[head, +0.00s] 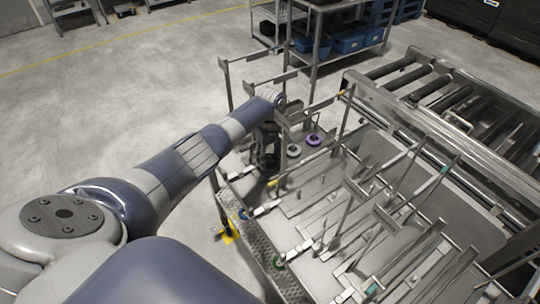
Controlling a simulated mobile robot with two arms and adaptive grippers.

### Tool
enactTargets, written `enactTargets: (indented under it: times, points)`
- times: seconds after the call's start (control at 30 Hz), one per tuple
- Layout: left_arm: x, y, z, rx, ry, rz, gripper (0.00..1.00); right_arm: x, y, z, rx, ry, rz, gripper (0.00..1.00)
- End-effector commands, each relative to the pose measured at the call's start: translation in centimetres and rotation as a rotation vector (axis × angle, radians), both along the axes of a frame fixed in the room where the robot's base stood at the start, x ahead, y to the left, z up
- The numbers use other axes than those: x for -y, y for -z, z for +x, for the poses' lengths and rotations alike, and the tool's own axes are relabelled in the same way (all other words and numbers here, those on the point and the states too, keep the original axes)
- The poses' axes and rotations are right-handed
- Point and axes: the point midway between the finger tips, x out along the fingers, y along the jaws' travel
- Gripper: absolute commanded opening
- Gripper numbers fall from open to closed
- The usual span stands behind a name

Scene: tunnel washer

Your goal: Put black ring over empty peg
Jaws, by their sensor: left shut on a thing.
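My left gripper (266,160) reaches down over the far left part of the metal rack, left of the grey ring. It is shut on a dark thing, apparently the black ring, whose outline blends with the dark fingers. A grey ring (293,151) lies just right of the gripper. A purple ring (314,140) lies further right, with a short upright at its middle. I cannot make out an empty peg clearly; the gripper and wrist hide part of that area. My right gripper is not in view.
The metal rack (303,205) has several thin upright posts and crossbars close around the gripper. A roller conveyor (400,80) stands at the right. A shelf with blue bins (347,42) is behind. The floor (130,110) at left is open.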

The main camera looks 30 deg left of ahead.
Motion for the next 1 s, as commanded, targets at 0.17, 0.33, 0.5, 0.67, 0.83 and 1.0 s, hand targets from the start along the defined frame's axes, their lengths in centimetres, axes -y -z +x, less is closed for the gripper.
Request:
enactTargets:
  times: [0.17, 0.33, 0.5, 0.67, 0.83, 1.0]
  points:
    - [0.0, 0.18, 0.01, 0.0, 0.0, 0.0, 0.24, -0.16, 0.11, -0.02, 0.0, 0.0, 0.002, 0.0]
    - [0.01, 0.16, 0.02, 0.0, 0.0, 0.0, 0.24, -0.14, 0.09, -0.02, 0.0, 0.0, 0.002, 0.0]
    - [0.0, 0.24, 0.01, 0.0, 0.0, 0.0, 0.24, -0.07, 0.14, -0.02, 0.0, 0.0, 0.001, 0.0]
    - [0.01, 0.46, 0.02, 0.001, 0.0, 0.0, 0.24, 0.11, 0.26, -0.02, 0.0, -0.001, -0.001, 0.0]
    - [0.0, 0.72, 0.02, 0.001, 0.0, 0.0, 0.24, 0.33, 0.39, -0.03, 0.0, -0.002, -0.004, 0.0]
    - [-0.02, 0.81, 0.02, 0.001, 0.001, 0.001, 0.63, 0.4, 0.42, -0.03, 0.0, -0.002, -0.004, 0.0]
